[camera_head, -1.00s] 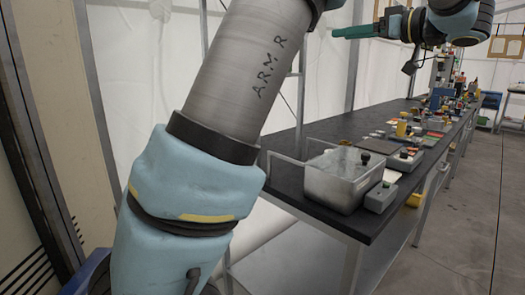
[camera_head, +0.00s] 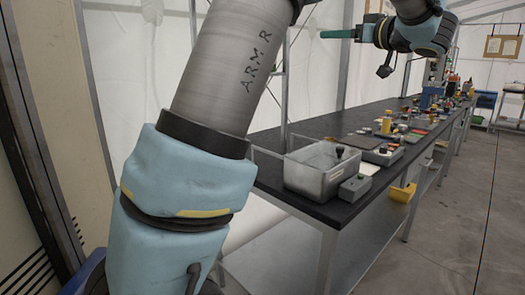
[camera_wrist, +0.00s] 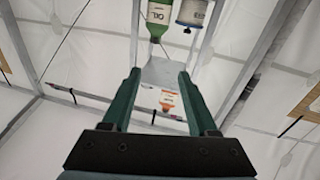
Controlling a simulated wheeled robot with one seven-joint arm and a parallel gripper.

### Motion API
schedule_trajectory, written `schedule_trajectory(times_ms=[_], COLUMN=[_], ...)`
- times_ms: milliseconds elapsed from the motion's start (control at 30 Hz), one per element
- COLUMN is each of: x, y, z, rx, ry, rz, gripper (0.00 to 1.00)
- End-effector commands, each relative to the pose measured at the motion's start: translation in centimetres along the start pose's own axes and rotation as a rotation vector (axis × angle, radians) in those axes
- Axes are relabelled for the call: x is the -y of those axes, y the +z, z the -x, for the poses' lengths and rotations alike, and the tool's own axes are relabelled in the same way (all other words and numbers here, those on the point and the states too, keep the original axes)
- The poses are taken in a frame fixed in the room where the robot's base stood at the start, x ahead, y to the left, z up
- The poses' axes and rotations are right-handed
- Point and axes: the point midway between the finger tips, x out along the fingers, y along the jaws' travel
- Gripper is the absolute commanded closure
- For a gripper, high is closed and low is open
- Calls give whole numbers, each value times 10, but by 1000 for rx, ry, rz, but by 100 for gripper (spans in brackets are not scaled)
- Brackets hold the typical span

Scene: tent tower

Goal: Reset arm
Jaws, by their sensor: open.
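My gripper (camera_wrist: 160,92) shows in the wrist view with its two green fingers apart and nothing between them. Beyond the fingers are white tent walls and a metal frame. In the head view my gripper (camera_head: 337,34) is raised at the top, above the black-topped workbench (camera_head: 290,195) and clear of it. From there the fingers look like a single green bar pointing left. My arm fills the left and top of the head view.
A clear bin (camera_head: 312,175) stands at the bench's near end, with a grey box (camera_head: 354,188) beside it. Many small items crowd the bench further back. A yellow bin (camera_head: 402,192) sits below the bench edge. Bottles (camera_wrist: 158,18) hang in the wrist view. The floor at right is clear.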

Motion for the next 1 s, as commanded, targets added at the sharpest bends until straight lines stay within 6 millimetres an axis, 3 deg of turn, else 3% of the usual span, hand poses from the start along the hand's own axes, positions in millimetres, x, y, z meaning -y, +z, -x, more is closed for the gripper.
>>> schedule_trajectory(times_ms=[233,333,467,533,667,800,1000], x=[-14,-18,-11,3,52,122,234], y=[12,28,73,109,186,255,321], z=[-47,-67,-90,-94,-87,-64,-18], rx=[-38,-22,81,186,445,728,1099], ry=[210,333,532,630,746,771,694], rz=[21,11,-40,-85,-186,-285,-412], gripper=[41,41,41,41,41,41,41])
